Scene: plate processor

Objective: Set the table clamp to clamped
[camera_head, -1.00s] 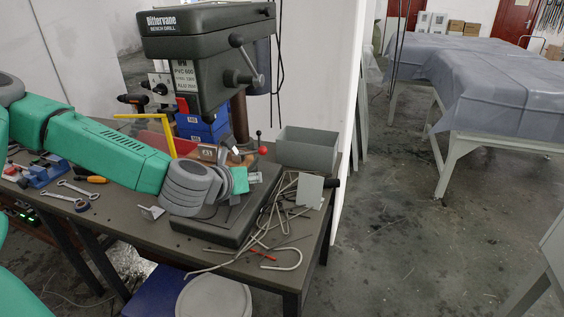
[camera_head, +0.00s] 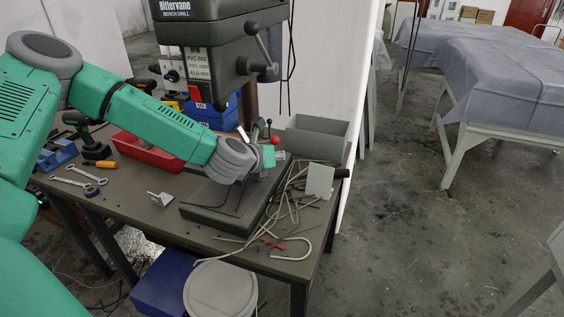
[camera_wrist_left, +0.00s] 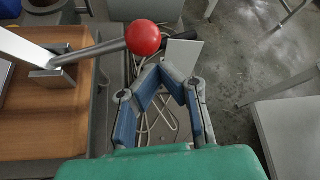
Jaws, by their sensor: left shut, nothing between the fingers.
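The table clamp shows as a metal lever (camera_wrist_left: 90,52) with a red ball knob (camera_wrist_left: 143,38) at the upper middle of the left wrist view. The red knob (camera_head: 275,140) also shows in the head view, below the bench drill's head (camera_head: 210,60). My left gripper (camera_wrist_left: 160,68) is shut and empty, its blue-padded fingers meeting just below and right of the knob in the wrist picture. In the head view my left gripper (camera_head: 258,126) is close beside the knob; I cannot tell whether they touch. My right gripper is out of view.
A grey bin (camera_head: 318,138) stands behind right of the drill. Bent rods (camera_head: 285,215) and a grey plate (camera_head: 319,181) lie at the bench's right end. A wooden board (camera_wrist_left: 45,110) lies beside the lever.

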